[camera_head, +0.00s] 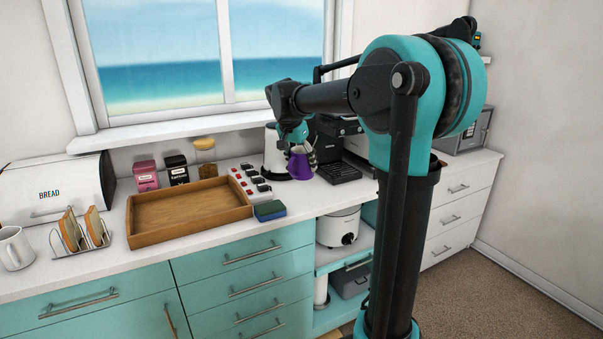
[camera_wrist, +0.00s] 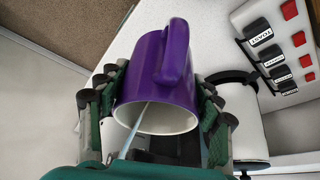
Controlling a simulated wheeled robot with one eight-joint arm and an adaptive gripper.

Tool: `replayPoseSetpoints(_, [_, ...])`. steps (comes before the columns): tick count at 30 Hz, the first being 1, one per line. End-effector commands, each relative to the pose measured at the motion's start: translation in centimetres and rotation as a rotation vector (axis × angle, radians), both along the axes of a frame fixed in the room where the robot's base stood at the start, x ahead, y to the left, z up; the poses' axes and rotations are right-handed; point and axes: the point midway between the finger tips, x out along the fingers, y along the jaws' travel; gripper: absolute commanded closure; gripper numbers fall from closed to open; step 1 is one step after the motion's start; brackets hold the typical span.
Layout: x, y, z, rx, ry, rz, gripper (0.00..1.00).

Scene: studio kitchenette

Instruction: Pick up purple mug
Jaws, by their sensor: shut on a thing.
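The purple mug (camera_wrist: 146,82) has a white inside and fills the middle of the wrist view. Its handle is toward the top of that view and its open rim faces the camera. My gripper (camera_wrist: 155,100) is shut on it, with one finger on each side of the body. In the head view the purple mug (camera_head: 300,165) shows small under my gripper (camera_head: 300,148), at the counter's edge in front of the white appliance. Whether its base touches the counter cannot be told.
A toast rack (camera_head: 80,238) is far left.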

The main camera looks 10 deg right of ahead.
Motion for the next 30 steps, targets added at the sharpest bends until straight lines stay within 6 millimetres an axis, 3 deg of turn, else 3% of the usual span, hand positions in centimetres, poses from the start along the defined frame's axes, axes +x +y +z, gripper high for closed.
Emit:
replayPoseSetpoints(15, [0.0,0.0,5.8,0.000,0.000,0.000,0.84])
replayPoseSetpoints(30, [0.0,0.0,8.5,0.000,0.000,0.000,0.84])
